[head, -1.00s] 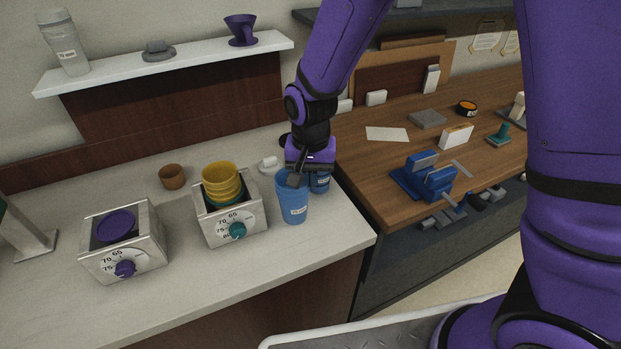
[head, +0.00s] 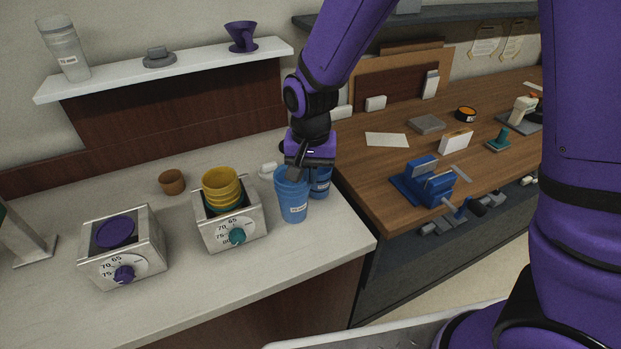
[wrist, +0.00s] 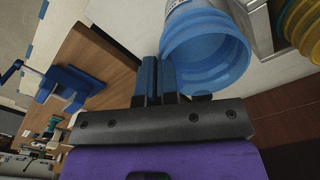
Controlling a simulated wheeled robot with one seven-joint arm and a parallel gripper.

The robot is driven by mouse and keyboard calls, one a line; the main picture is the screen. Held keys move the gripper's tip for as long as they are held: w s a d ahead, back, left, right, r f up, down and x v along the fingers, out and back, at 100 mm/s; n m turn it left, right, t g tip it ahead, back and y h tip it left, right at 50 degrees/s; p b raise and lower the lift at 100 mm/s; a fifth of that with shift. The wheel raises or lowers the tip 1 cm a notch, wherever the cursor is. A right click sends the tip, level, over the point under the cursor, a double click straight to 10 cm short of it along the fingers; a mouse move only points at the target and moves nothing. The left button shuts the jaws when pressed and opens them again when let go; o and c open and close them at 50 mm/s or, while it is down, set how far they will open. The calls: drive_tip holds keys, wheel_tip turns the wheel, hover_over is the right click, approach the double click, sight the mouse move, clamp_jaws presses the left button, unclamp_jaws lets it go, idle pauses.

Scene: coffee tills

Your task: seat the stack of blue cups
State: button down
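A blue cup (head: 292,198) with a white label stands upright on the pale counter. Its open mouth (wrist: 207,48) shows in the wrist view, with ridges inside. A second blue piece (head: 321,183) is just behind it to the right, partly hidden. My gripper (head: 297,164) is above the labelled cup's rim, pointing down. In the wrist view my gripper (wrist: 158,80) has its fingers close together beside the cup's mouth. Blue shows at the fingers; I cannot tell whether anything is between them.
Left of the blue cup, a metal box (head: 248,232) with a teal dial holds yellow cups (head: 221,185). Farther left, another box (head: 145,258) with a purple dial holds a purple piece (head: 116,232). A brown cup (head: 172,182) stands behind. The counter's front strip is clear.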

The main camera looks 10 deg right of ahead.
drive_tip(key=shift+r, duration=3.1)
